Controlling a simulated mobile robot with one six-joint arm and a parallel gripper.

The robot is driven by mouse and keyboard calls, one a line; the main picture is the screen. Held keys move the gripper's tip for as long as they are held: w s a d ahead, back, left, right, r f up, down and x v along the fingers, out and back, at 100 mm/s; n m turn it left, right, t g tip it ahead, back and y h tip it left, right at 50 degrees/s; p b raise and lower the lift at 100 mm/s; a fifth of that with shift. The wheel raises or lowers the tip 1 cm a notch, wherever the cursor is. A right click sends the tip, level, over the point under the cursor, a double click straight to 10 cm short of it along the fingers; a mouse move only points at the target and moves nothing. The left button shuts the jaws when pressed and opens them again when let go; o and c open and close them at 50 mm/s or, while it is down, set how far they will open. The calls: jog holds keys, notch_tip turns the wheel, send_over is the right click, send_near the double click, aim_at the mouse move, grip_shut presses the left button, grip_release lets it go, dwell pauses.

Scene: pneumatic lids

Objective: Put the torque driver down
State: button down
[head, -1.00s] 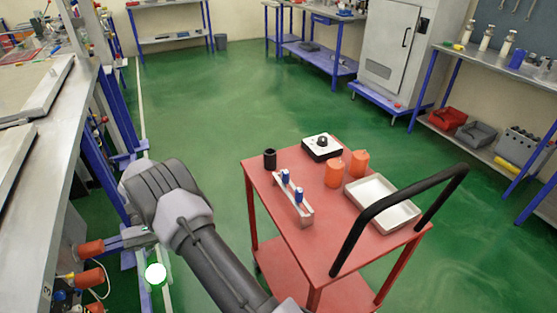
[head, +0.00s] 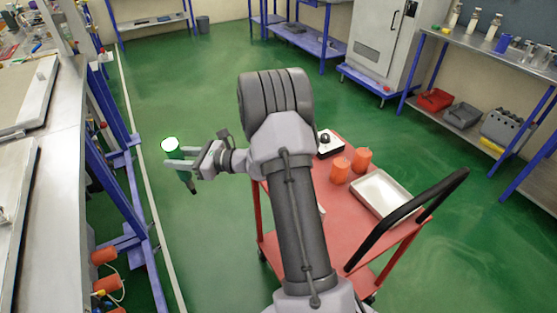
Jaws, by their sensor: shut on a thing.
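The torque driver (head: 173,148) is green with a white round end at the top and a dark tip below. My gripper (head: 184,163) is shut on it and holds it in the air over the green floor, slightly tilted. It is left of the red cart (head: 360,220) and right of the workbench. My arm hides the cart's left part; only a small bit of the grey holder (head: 321,210) shows beside the arm.
On the cart are two orange cylinders (head: 340,170), a white box with a black knob (head: 328,145) and a white tray (head: 384,196). A black handle (head: 408,218) rises at the cart's right. A long steel workbench (head: 60,170) stands at left.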

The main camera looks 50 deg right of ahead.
jog(key=d+r+m+t+h+p, duration=0.1)
jog(key=d+r+m+t+h, duration=0.15)
jog(key=d+h, duration=0.4)
jog(key=d+r+m+t+h+p, duration=0.1)
jog(key=d+r+m+h, duration=0.2)
jog(key=d, duration=0.6)
jog(key=s+d+m+g+h+p, duration=0.1)
jog(key=s+d+m+h, duration=0.35)
jog(key=d, duration=0.35)
jog(key=s+d+m+g+h+p, duration=0.1)
jog(key=s+d+m+g+h, duration=0.15)
jog(key=d+h, duration=0.35)
notch_tip(320, 180, down, 10)
jog(key=s+d+m+b, duration=0.1)
jog(key=d+b, duration=0.1)
jog(key=b, duration=0.2)
jog(key=shift+s+y, duration=0.25)
jog(key=shift+y, duration=0.05)
jog(key=shift+f, duration=0.25)
jog(key=c, duration=1)
grip_release()
jog(key=shift+o, duration=0.2)
